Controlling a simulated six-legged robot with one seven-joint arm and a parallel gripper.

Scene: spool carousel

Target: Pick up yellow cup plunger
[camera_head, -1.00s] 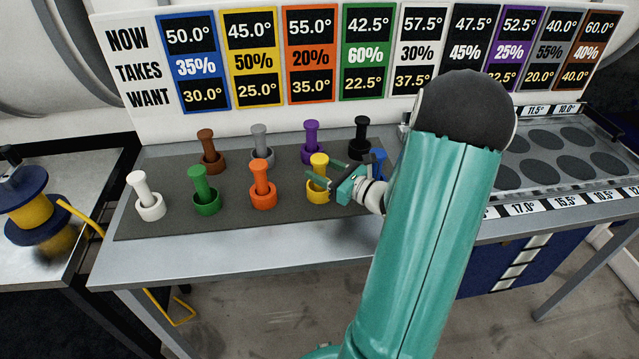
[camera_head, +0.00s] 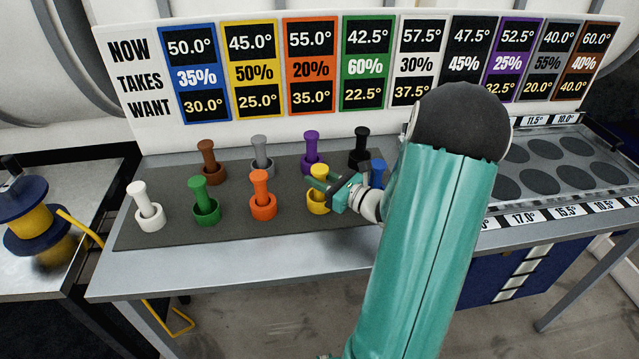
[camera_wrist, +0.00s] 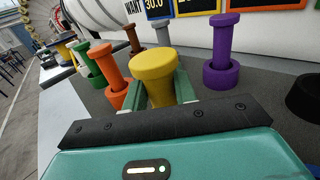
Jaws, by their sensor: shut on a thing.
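The yellow cup plunger (camera_head: 319,171) has its stem upright above the yellow cup (camera_head: 318,203) on the dark mat. My gripper (camera_head: 324,184) comes in from the right and is shut on the plunger's stem. In the wrist view the yellow plunger's round top (camera_wrist: 154,64) stands between my two green fingers (camera_wrist: 158,92). The lower stem and the cup are mostly hidden there by the fingers and gripper body. I cannot tell whether the plunger is lifted at all from its cup.
The orange plunger (camera_head: 261,187) stands left of the yellow one, the purple plunger (camera_head: 311,149) behind it, and the black (camera_head: 360,146) and blue (camera_head: 377,172) plungers to the right. A signboard (camera_head: 140,65) rises behind. The mat's front strip (camera_head: 250,226) is clear.

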